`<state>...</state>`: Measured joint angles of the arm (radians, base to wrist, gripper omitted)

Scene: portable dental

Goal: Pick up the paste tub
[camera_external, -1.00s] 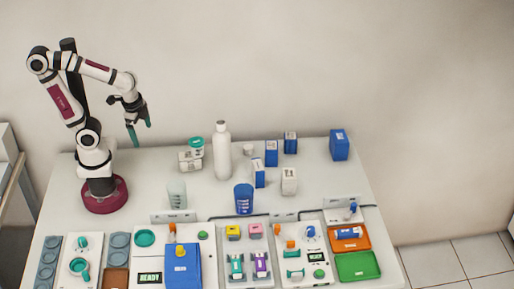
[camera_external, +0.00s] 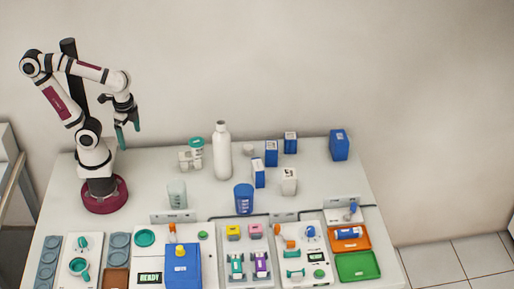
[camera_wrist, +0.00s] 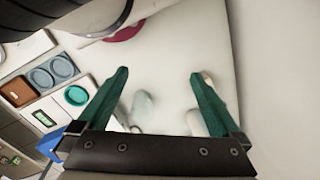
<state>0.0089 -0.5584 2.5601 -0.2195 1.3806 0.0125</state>
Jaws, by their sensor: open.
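A white tub with a teal lid (camera_external: 196,144), which looks like the paste tub, stands at the back left of the table, left of a white bottle (camera_external: 222,152). White boxes (camera_external: 186,160) in front of it hide its lower part. My gripper (camera_external: 128,130) is open and empty in the air, left of the tub and above the table. In the wrist view its two teal fingers (camera_wrist: 160,73) are spread wide with only bare table between the tips. A pale object (camera_wrist: 194,122) is partly hidden by the right finger there; I cannot tell what it is.
A clear cup (camera_external: 177,195) and a blue cup (camera_external: 243,198) stand mid-table. Blue boxes (camera_external: 271,153) and a white box (camera_external: 289,181) stand to the right. Dental modules and trays (camera_external: 358,266) fill the front. The table between my base and the tub is clear.

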